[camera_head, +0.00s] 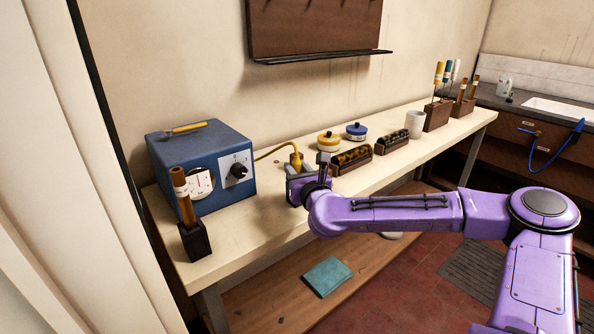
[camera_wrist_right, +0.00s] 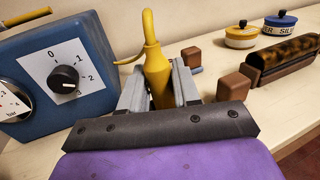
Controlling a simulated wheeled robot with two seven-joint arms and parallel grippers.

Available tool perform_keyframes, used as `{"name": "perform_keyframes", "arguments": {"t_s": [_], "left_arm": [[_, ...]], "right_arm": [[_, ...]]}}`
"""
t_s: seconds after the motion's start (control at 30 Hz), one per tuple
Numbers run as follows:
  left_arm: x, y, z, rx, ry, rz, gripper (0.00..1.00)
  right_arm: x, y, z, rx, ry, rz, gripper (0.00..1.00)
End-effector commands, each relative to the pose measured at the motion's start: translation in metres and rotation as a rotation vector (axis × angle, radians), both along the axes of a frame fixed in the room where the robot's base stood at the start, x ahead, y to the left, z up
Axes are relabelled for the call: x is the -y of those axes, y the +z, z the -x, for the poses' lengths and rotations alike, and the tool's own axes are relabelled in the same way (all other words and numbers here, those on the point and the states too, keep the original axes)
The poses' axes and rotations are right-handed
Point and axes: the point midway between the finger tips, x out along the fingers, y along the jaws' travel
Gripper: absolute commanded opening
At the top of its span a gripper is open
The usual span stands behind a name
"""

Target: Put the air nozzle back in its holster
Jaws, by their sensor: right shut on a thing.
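The yellow air nozzle (camera_head: 296,160) is upright over the bench beside the blue box. My right gripper (camera_head: 304,178) is shut on it. In the right wrist view the nozzle's yellow body (camera_wrist_right: 157,75) sits between the two grey fingers, with its neck curving over at the top. A thin yellow hose (camera_head: 272,151) runs left from it toward the box. I cannot tell whether the nozzle touches the bench. I cannot make out the holster for certain; two small brown blocks (camera_wrist_right: 235,86) stand right of the fingers. My left gripper is out of view.
The blue box (camera_head: 205,165) with gauge and dial stands left. A black holder (camera_head: 194,240) with a brown-handled tool is at the front left. Brown racks (camera_head: 352,165), two round tins (camera_head: 328,142) and a white mug (camera_head: 415,123) stand right.

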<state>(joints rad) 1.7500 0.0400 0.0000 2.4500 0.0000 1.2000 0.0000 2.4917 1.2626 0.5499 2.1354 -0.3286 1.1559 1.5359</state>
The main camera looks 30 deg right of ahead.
Motion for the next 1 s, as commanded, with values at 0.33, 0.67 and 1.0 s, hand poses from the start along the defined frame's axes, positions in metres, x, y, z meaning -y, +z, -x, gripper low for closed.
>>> {"name": "perform_keyframes", "arguments": {"t_s": [0.33, 0.67, 1.0], "left_arm": [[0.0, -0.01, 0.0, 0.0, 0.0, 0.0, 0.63], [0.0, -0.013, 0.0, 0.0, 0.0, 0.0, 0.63], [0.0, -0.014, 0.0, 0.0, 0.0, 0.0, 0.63]], "right_arm": [[0.0, -0.009, 0.0, 0.001, 0.0, 0.0, 0.01], [0.0, -0.012, 0.0, 0.001, 0.0, 0.0, 0.61], [-0.001, -0.013, 0.008, 0.0, -0.001, -0.004, 0.61]]}}
